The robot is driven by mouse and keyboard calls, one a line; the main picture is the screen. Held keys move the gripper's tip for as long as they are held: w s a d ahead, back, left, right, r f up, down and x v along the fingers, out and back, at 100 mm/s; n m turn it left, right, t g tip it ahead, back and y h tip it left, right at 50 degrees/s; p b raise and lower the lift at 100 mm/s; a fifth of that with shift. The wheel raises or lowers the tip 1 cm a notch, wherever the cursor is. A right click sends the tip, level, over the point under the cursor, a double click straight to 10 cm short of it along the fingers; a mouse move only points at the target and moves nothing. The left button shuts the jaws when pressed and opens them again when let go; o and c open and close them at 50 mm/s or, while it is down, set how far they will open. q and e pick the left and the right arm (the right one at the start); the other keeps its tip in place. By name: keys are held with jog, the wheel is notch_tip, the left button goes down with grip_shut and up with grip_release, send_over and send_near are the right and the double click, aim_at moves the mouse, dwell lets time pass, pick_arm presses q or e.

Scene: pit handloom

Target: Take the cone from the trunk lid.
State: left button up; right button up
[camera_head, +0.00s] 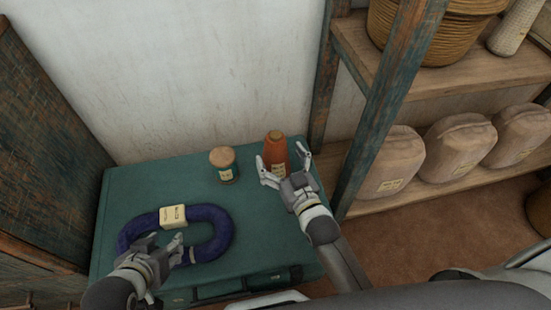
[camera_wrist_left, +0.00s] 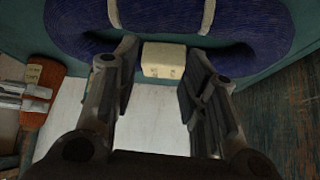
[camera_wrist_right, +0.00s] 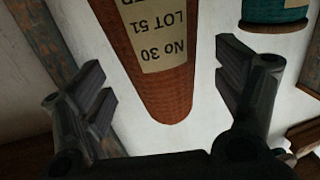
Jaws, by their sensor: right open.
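The cone (camera_head: 275,146), orange-brown with a pale label, stands on the green trunk lid (camera_head: 140,190) near its far right corner. My right gripper (camera_head: 282,167) is open on the near side of the cone. In the right wrist view the cone (camera_wrist_right: 165,85) shows between the spread fingers (camera_wrist_right: 165,95), with a gap on both sides and its label reading "No 30 LOT 51". My left gripper (camera_head: 165,246) is open and empty over the near side of a blue skein (camera_head: 215,213). The cone also shows at the left of the left wrist view (camera_wrist_left: 40,75).
The skein has a cream paper band (camera_head: 173,216). A shelf post (camera_head: 385,100) rises close to the right of the trunk. The shelves hold several wrapped bundles (camera_head: 385,160) and a basket (camera_head: 440,35).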

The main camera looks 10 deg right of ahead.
pick_arm(q)
jog(key=shift+w+d+r+t+h, duration=0.1)
jog(key=shift+w+d+r+t, duration=0.1)
jog(key=shift+w+r+t, duration=0.3)
jog(key=shift+w+d+r+t+h, duration=0.15)
jog(key=shift+w+d+r, duration=0.1)
jog(key=shift+w, duration=0.4)
jog(key=shift+w+d+r+t+h, duration=0.15)
jog(key=shift+w+r+t, duration=0.25)
jog(key=shift+w, duration=0.2)
pick_arm(e)
jog(key=shift+x, duration=1.45)
jog(key=shift+r, duration=0.1)
jog(key=c, duration=1.2)
jog(key=shift+c, duration=0.2)
pick_arm(q)
jog(key=shift+s+f, duration=0.1)
jog(key=shift+s, duration=0.05)
pick_arm(e)
jog(key=shift+r, duration=0.15)
